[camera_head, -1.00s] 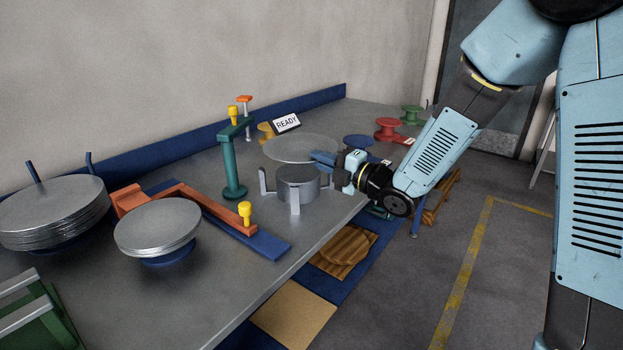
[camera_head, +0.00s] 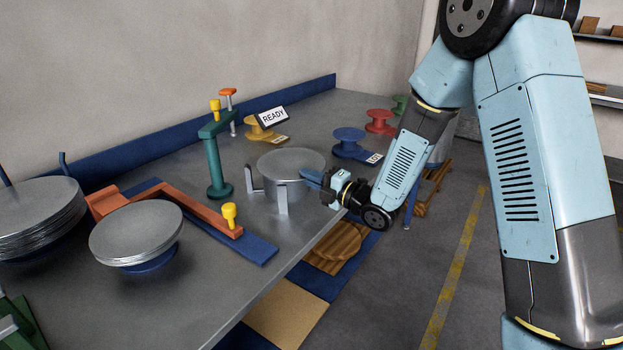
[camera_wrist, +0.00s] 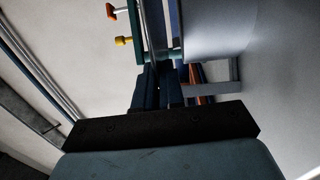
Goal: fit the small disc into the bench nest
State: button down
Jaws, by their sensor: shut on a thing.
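The small disc (camera_head: 291,161) is a flat grey metal plate, lying about level at the bench nest. The nest is a round grey drum (camera_head: 272,187) with upright posts (camera_head: 282,200) around it. My gripper (camera_head: 314,178) is shut on the disc's right edge, at the nest's right side. In the wrist view my gripper's fingers (camera_wrist: 158,78) show dark beside the drum (camera_wrist: 215,30); the disc appears there only as a thin grey edge (camera_wrist: 154,28).
A green clamp post (camera_head: 216,160) stands left of the nest. An orange bar (camera_head: 190,205) and a plate stack (camera_head: 137,232) are further left, with a bigger stack (camera_head: 35,215) beyond. Yellow (camera_head: 258,128), blue (camera_head: 348,141) and red (camera_head: 379,121) spools stand behind. A READY sign (camera_head: 272,117) is at the back.

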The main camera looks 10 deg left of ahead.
jog(key=shift+f, duration=0.5)
jog(key=c, duration=1.2)
grip_release()
jog(key=shift+c, duration=0.2)
jog(key=shift+r, duration=0.1)
jog(key=shift+r, duration=0.3)
jog(key=r+v, duration=0.1)
jog(key=v, duration=1.1)
jog(key=w+d+r+m+t+h, duration=0.45)
jog(key=w+d+m+h, duration=0.2)
jog(key=d+h, duration=0.2)
jog(key=s+d+r+m+h, duration=0.3)
jog(key=d+r+m+h, duration=0.35)
jog(key=d+m, duration=0.45)
jog(key=s+d+r+m+g, duration=0.2)
jog(key=s+d+m, duration=0.1)
jog(key=s, duration=0.5)
jog(key=s+d+r+m+g+h, duration=0.1)
jog(key=s+d+r+m+g, duration=0.1)
jog(key=s+m, duration=0.4)
jog(key=s+d+r+m+g+h, duration=0.1)
jog(key=s+d+m, duration=0.3)
jog(key=s, duration=0.6)
jog(key=shift+s+d+r+m+g, duration=0.35)
jog(key=shift+s+r+m+g, duration=0.1)
jog(key=shift+r+m, duration=0.1)
